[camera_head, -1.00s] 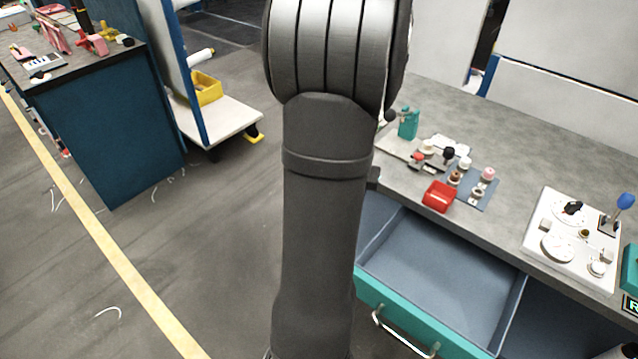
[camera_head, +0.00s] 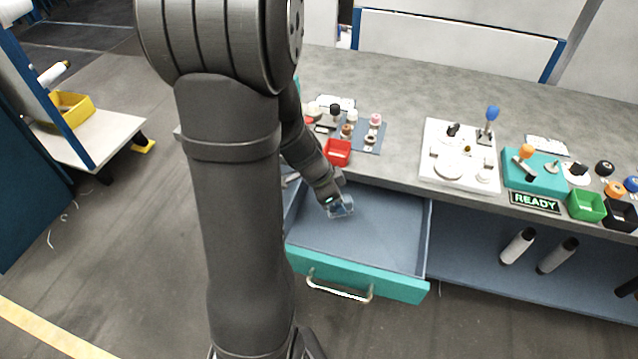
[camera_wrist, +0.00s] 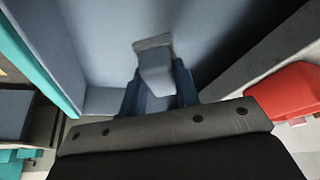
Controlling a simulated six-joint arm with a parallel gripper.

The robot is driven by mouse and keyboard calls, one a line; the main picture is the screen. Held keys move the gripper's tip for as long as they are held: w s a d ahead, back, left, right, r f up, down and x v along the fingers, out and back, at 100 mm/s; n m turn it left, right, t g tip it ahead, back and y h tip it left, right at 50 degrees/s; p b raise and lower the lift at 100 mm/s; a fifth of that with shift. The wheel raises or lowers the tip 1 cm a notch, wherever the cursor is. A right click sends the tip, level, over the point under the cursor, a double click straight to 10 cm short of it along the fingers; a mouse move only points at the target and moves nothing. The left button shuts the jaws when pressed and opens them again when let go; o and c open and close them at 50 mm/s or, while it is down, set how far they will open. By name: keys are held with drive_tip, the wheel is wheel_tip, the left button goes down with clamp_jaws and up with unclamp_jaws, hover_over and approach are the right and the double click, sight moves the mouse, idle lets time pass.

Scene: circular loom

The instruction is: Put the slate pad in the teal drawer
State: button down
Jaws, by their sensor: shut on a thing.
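The teal drawer (camera_head: 390,287) stands pulled open under the worktop, with a teal front, a metal handle and a bare blue-grey inside. My gripper (camera_head: 342,207) is over the drawer opening, towards its back. It is shut on a small slate-grey piece, the slate pad (camera_wrist: 155,72), which sits between the fingers in the wrist view. In the head view the pad is too small to make out clearly. The wrist view looks into the drawer, and I cannot tell whether the pad touches the floor of it.
A red bin (camera_head: 338,152) stands at the worktop edge just above the drawer, close on the right in the wrist view (camera_wrist: 285,92). Behind it, a blue-grey mat (camera_head: 371,146) holds small parts. A white board (camera_head: 432,180) and a teal control box (camera_head: 520,180) stand further right.

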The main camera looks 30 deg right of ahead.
drive_tip(key=s+m, duration=0.1)
drive_tip(key=m, duration=0.1)
drive_tip(key=s+d+f+m+g, duration=0.1)
drive_tip(key=s+m, duration=0.1)
drive_tip(key=s+f+m+g+y, duration=0.1)
drive_tip(key=s+m, duration=0.1)
drive_tip(key=shift+s+d, duration=0.2)
drive_tip(key=shift+f, duration=2.05)
drive_tip(key=shift+f, duration=0.45)
drive_tip(key=c, duration=1)
unclamp_jaws()
drive_tip(key=v, duration=1.7)
drive_tip(key=shift+r, duration=0.2)
